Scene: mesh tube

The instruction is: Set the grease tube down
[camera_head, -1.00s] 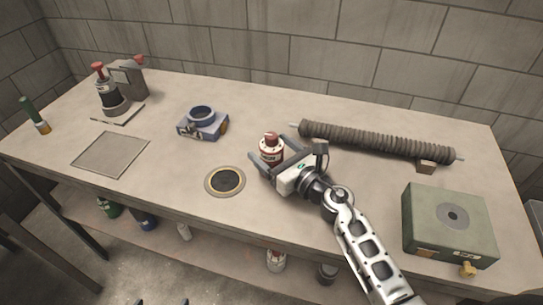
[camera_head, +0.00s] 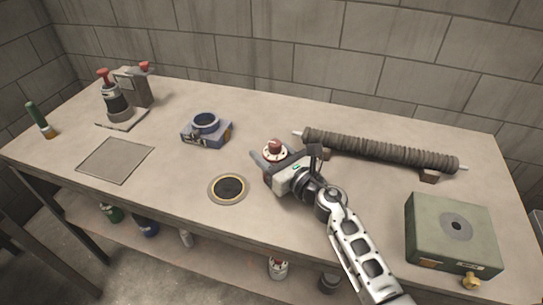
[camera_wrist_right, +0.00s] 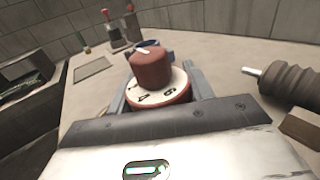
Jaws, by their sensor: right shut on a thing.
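The grease tube (camera_head: 275,150) has a red cap and a white top with dark marks. In the head view only its cap and top show, over the middle of the bench. My right gripper (camera_head: 271,166) is shut on it, with the fingers on either side below the top. In the right wrist view the tube (camera_wrist_right: 152,72) stands upright between the fingers of the gripper (camera_wrist_right: 155,95). Its lower body is hidden, so I cannot tell whether it touches the bench. My left gripper is not in view.
A round dark-centred pad (camera_head: 228,201) lies left of the gripper. A blue ring fixture (camera_head: 206,134) stands behind it. A ribbed mesh tube (camera_head: 380,151) lies at the back right, and a green box (camera_head: 430,225) stands front right. A flat grey plate (camera_head: 115,160) lies left.

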